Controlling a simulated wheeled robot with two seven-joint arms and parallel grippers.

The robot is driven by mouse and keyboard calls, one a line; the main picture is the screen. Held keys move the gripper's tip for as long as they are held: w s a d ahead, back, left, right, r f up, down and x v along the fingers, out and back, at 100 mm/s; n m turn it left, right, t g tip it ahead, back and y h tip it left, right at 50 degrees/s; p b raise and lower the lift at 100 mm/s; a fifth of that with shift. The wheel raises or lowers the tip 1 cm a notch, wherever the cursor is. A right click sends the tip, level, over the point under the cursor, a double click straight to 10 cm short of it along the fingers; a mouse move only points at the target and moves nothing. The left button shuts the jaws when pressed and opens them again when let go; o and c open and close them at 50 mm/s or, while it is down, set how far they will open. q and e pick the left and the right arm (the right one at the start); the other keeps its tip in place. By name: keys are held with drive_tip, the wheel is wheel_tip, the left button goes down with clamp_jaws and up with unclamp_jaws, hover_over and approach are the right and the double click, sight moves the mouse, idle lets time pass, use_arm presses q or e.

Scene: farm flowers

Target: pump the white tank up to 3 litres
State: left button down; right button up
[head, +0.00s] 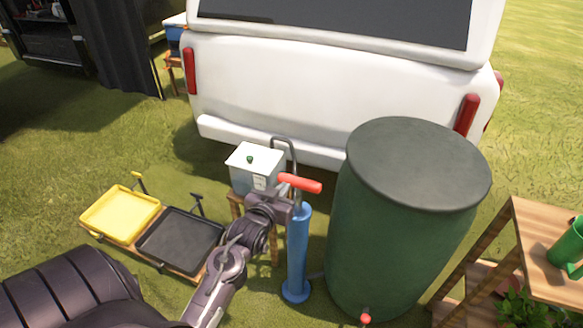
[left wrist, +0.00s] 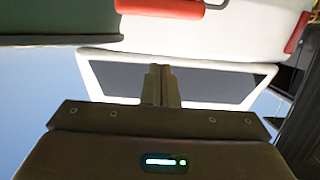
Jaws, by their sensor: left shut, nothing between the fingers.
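The white tank (head: 253,178) stands on a small wooden stand, left of the green barrel. It has a green knob on its lid and a small marking on its front; its level is too small to read. A blue upright pump (head: 298,255) with a red T-handle (head: 303,184) stands in front of it; a grey pipe arches behind. My left gripper (head: 284,188) is by the left end of the handle. In the left wrist view its fingers (left wrist: 160,82) are shut and empty, and the red handle (left wrist: 160,8) shows apart from them at the top edge. My right gripper is not in view.
A big green barrel (head: 398,235) stands close right of the pump, with a red tap low down. A white vehicle (head: 330,100) is behind. Yellow (head: 120,212) and black (head: 180,240) trays lie at left. A wooden shelf (head: 535,235) is at right. Grass is open at far left.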

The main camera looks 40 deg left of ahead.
use_arm(q)
drive_tip(key=shift+d+r, duration=0.1)
drive_tip(key=shift+r, duration=0.75)
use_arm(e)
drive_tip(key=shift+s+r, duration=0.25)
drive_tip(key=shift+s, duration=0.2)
use_arm(q)
hover_over(299, 183)
wheel_tip(299, 183, down, 3)
drive_tip(key=shift+s+f+p, duration=0.2)
drive_tip(key=shift+s+f, duration=0.05)
drive_tip(key=shift+f, duration=0.65)
drive_tip(key=shift+s+f+p, duration=0.15)
drive_tip(key=shift+s+f, duration=0.05)
drive_tip(key=shift+f, duration=0.65)
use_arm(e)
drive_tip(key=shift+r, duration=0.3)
